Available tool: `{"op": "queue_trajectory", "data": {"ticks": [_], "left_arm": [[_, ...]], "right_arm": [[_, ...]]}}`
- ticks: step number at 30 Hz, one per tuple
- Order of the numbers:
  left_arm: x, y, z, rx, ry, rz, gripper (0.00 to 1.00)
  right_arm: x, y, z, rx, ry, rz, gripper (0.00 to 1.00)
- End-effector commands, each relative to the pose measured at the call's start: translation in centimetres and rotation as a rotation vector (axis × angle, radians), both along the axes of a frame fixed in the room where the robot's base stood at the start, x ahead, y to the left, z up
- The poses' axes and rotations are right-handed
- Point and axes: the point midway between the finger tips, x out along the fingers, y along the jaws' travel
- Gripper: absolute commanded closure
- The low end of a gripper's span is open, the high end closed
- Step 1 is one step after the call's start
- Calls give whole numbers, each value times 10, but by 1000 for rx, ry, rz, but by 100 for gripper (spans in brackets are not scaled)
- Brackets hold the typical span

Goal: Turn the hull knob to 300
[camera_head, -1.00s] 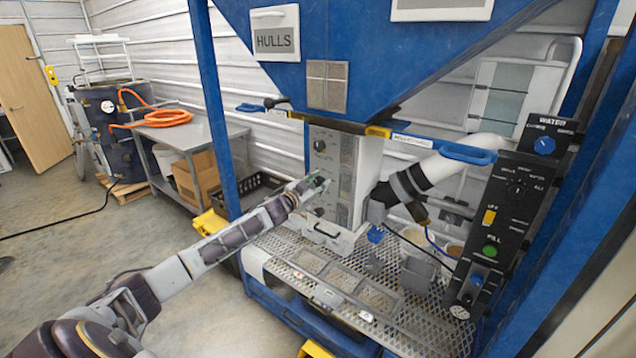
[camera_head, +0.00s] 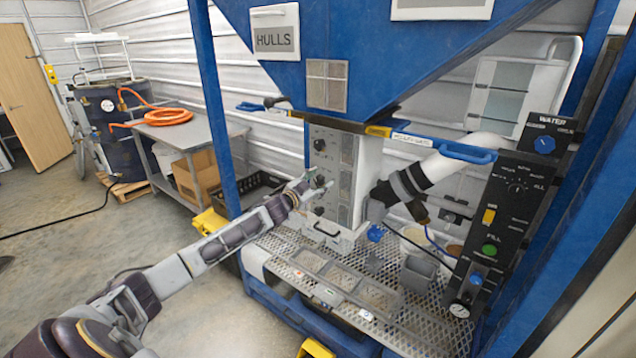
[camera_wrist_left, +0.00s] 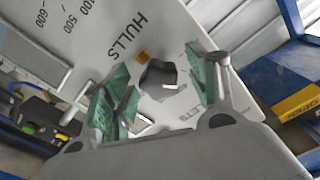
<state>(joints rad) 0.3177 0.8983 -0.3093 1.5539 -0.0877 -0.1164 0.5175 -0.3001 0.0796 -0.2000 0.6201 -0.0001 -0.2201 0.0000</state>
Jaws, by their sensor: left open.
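The hull knob (camera_wrist_left: 158,78) is a dark faceted knob on a pale panel marked HULLS, with printed numbers around it, in the left wrist view. A small orange-brown mark (camera_wrist_left: 142,57) sits by its edge; I cannot read which number the knob points to. My left gripper (camera_wrist_left: 162,88) is open, its green-padded fingers on either side of the knob. I cannot tell whether they touch it. In the head view my left gripper (camera_head: 314,184) is at the front of the control panel (camera_head: 346,185) and mostly hides the knob there. My right gripper is not in view.
Other dark knobs sit above (camera_head: 319,145) and below (camera_head: 319,210) my gripper on the panel. A blue hopper (camera_head: 350,60) hangs above, and a mesh deck (camera_head: 420,318) lies below. A blue post (camera_head: 213,110) stands left. A black water panel (camera_head: 505,215) is at right.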

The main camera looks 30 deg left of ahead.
Motion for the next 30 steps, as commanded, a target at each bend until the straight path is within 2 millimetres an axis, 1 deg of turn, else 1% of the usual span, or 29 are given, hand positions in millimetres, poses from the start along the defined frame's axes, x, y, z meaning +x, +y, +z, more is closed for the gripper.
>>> {"op": "queue_trajectory", "data": {"ticks": [8,14,30], "left_arm": [[-1,0,0,0,1,0,42],[-6,1,-1,-1,1,0,42],[-33,2,-1,-1,1,0,42]], "right_arm": [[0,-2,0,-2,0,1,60],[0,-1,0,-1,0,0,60],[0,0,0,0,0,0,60]]}}
